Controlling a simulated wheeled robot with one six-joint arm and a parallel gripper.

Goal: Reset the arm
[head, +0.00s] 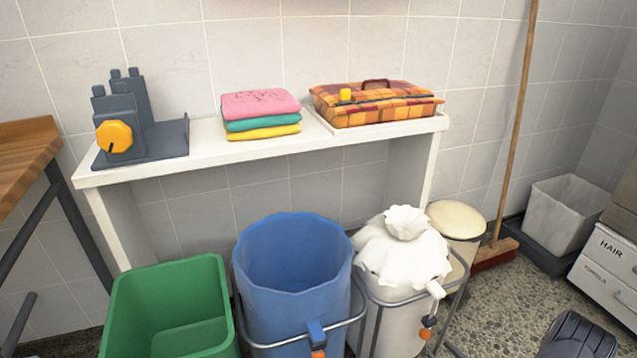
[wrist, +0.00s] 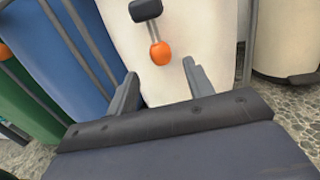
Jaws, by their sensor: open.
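My gripper (wrist: 160,67) shows in the wrist view with its two grey fingers spread apart and nothing between them. Beyond the fingers is the front of the white bin (wrist: 185,30), with an orange knob (wrist: 160,53) hanging from a dark clip. The fingers appear in front of the bin; I cannot tell whether they touch it. In the head view the same white bin (head: 392,320) has a gathered white cover (head: 402,250) on top. A dark, rounded part at the lower right of the head view cannot be identified for certain.
A blue bin (head: 292,300) and a green bin (head: 165,300) stand left of the white one. Behind is a white shelf (head: 205,150) with folded towels (head: 260,115), a plaid case (head: 375,103) and a grey device (head: 140,120). A broom (head: 515,130) leans right.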

